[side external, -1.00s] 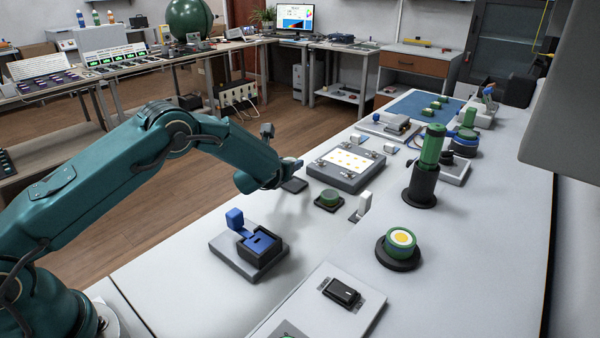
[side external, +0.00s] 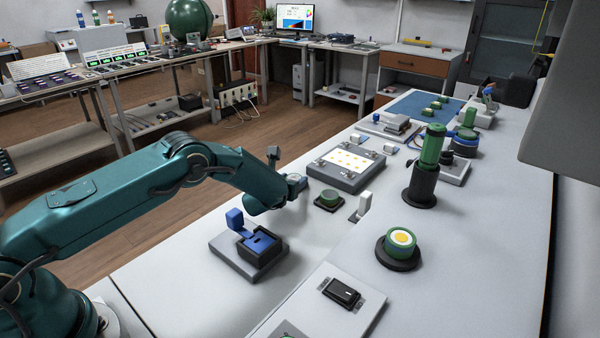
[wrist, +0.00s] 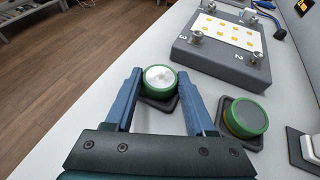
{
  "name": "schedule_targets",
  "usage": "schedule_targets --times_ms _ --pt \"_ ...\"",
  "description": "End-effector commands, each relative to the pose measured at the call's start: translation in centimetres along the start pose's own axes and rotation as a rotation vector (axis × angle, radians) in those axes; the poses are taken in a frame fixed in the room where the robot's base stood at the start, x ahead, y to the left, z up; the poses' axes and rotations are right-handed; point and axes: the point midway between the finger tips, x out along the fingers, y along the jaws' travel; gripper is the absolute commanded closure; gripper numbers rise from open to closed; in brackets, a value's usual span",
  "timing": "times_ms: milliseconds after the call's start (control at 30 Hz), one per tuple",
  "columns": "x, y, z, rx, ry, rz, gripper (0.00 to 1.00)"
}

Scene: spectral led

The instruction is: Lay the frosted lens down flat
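A round lens with a cloudy white face and green rim (wrist: 160,78), which I take for the frosted lens, sits between my gripper's blue fingertips (wrist: 160,74) in the wrist view. The fingertips meet its rim on both sides, so my gripper looks shut on it. The lens lies about flat, at or just above a dark square pad (wrist: 157,104); I cannot tell whether it touches. In the side view my gripper (side external: 297,184) is low over the table and hides the pad and most of the lens.
A green-rimmed grey disc (wrist: 246,117) on a dark pad is close on the right. A grey block with a dotted white card (side external: 347,162) stands just beyond. The table's left edge is close.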

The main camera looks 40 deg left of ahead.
Motion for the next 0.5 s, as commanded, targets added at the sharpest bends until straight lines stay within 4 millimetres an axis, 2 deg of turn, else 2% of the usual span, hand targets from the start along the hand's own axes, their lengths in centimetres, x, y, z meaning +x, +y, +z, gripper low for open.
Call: schedule_targets --times_ms 33,67,500 --pt "-0.01 0.0 0.02 0.0 0.0 0.0 0.24" --pt "-0.01 0.0 0.03 0.0 0.0 0.0 0.17" --pt "-0.33 -0.01 0.3 0.001 0.001 0.0 0.17"
